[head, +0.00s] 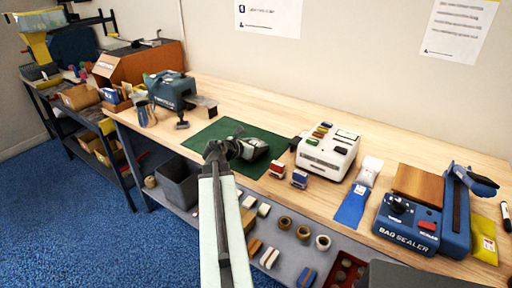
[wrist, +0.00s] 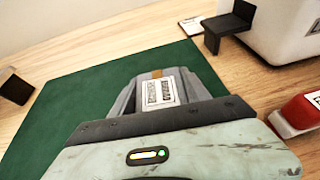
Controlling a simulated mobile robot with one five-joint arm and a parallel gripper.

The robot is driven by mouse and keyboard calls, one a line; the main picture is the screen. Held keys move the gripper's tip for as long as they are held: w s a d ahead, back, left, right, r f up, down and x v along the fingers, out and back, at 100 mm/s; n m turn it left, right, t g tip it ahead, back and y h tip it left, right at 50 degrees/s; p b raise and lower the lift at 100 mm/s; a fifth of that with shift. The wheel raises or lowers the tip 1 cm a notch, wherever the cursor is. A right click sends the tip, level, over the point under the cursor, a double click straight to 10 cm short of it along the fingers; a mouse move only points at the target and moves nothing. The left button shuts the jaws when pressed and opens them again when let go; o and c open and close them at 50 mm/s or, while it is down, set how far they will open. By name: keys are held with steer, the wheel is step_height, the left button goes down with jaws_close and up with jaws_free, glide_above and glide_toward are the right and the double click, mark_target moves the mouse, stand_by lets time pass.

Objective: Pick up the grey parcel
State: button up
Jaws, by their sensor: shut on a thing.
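The grey parcel (head: 254,148) is a small grey box with a white label and a tan strip of tape. It is at the green mat (head: 212,131) on the workbench. In the wrist view the parcel (wrist: 160,92) is right in front of my gripper, its near end hidden behind the gripper body. My gripper (head: 240,146) reaches over the mat from the front and is shut on the parcel. The fingertips are mostly hidden. I cannot tell whether the parcel touches the mat or is slightly above it.
A white label machine (head: 327,153) stands right of the mat, with red (head: 277,169) and blue (head: 299,179) stamps before it. A blue bag sealer (head: 410,222) is further right. A teal tape device (head: 170,90) stands left. The mat's left part is clear.

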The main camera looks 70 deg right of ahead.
mark_target(257, 141)
step_height(257, 141, up, 10)
steer(key=p, duration=1)
steer(key=shift+r, duration=0.2)
